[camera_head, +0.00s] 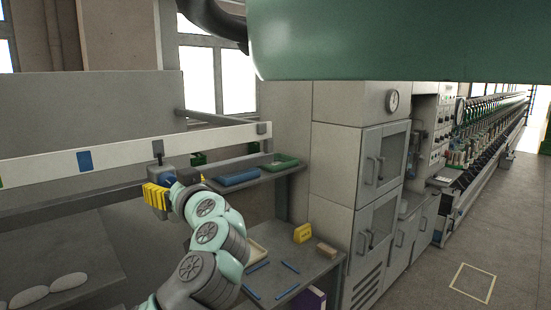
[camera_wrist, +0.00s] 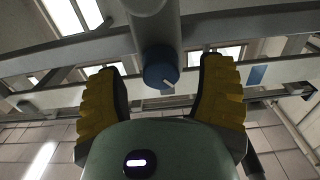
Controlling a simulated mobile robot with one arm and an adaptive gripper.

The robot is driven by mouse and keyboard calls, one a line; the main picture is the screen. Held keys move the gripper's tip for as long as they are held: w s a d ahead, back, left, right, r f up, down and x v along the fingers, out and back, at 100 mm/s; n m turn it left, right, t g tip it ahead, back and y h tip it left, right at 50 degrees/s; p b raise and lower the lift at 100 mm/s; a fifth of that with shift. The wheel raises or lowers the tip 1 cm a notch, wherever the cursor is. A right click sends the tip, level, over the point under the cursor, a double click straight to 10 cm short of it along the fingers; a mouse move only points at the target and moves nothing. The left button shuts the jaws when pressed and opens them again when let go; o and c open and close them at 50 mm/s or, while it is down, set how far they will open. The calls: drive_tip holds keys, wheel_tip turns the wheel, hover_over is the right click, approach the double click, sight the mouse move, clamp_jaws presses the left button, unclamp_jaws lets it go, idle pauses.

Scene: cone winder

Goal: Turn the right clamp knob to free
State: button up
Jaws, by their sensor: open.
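The clamp knob (camera_wrist: 160,72) is blue with a white pointer mark slanting to the lower right in the wrist view. It sits at the end of a grey cylindrical clamp part (camera_wrist: 154,24). My gripper (camera_wrist: 163,66) is open, its yellow ribbed fingers on either side of the knob with a visible gap at each side. In the head view my gripper (camera_head: 158,196) is at the grey clamp block (camera_head: 176,168) below the pale rail (camera_head: 120,154). A bit of blue shows between block and fingers; most of the knob is hidden there.
A blue tray (camera_head: 238,177) and a green tray (camera_head: 279,163) stand on the shelf behind my arm. A lower bench (camera_head: 318,262) holds blue rods, a yellow block (camera_head: 303,233) and a tan block (camera_head: 326,250). Grey cabinets (camera_head: 381,205) stand at right, beside open floor.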

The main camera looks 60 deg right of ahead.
drive_tip(key=shift+w, duration=0.45)
drive_tip(key=shift+f, duration=0.1)
clamp_jaws()
idle(0.4)
